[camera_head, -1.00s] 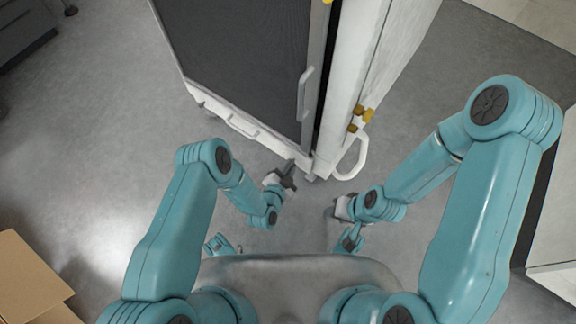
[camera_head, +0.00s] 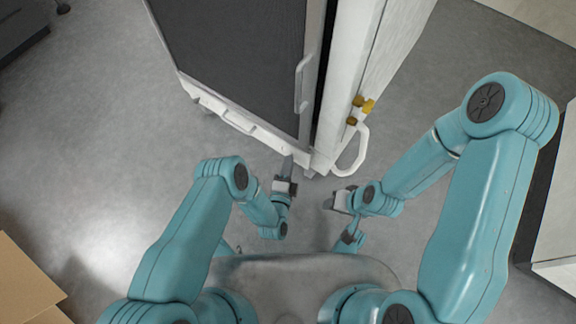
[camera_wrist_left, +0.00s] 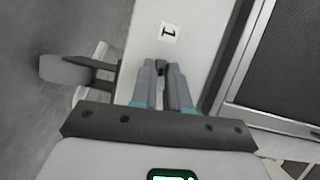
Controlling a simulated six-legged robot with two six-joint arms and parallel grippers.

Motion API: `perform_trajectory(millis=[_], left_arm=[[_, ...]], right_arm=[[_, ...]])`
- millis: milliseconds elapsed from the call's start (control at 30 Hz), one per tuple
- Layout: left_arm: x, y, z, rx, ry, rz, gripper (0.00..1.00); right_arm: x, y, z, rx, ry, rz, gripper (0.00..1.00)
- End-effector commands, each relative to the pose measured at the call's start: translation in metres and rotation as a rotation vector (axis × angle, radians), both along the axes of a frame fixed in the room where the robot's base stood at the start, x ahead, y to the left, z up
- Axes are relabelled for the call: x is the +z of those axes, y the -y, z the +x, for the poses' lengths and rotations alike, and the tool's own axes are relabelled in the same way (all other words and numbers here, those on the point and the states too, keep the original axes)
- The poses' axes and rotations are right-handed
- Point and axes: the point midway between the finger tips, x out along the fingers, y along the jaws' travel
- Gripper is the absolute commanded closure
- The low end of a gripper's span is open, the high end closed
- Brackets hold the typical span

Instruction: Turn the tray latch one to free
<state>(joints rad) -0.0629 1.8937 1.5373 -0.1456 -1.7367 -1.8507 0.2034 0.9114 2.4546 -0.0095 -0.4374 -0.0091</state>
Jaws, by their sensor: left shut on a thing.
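The tray latch one (camera_wrist_left: 161,68) is a small dark piece on a white panel, close to a label marked "1" (camera_wrist_left: 169,33) in the left wrist view. My left gripper (camera_wrist_left: 161,85) has its two grey fingertips closed on the latch. In the head view my left gripper (camera_head: 287,165) reaches the front lower edge of the white washer (camera_head: 365,75), and the latch itself is hidden there. My right gripper (camera_head: 331,203) hangs in front of the washer's lower corner, apart from it; its jaws are too small to read.
A cardboard box (camera_head: 25,285) lies at lower left.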

Motion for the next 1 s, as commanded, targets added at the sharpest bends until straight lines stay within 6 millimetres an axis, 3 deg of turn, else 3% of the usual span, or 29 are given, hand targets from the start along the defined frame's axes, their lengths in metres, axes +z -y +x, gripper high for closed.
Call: perform_trajectory(millis=[833, 867, 900, 933, 1000], left_arm=[[-0.0012, 0.0022, -0.0002, -0.008, 0.077, 0.105, 1.0], [-0.0012, 0.0022, -0.0002, -0.008, 0.077, 0.105, 0.79], [-0.0012, 0.0022, -0.0002, -0.008, 0.077, 0.105, 0.66], [-0.0012, 0.0021, -0.0001, -0.007, 0.077, 0.104, 0.6], [-0.0013, 0.0017, -0.0001, -0.006, 0.077, 0.104, 0.6]], right_arm=[[-0.007, 0.001, 0.0054, -0.002, 0.018, -0.003, 0.57], [-0.007, 0.001, 0.0054, -0.002, 0.018, -0.003, 0.57], [-0.007, 0.0011, 0.0053, -0.002, 0.018, -0.003, 0.57], [-0.007, 0.0011, 0.0053, -0.002, 0.018, -0.003, 0.57], [-0.007, 0.0011, 0.0053, -0.002, 0.018, -0.003, 0.57]])
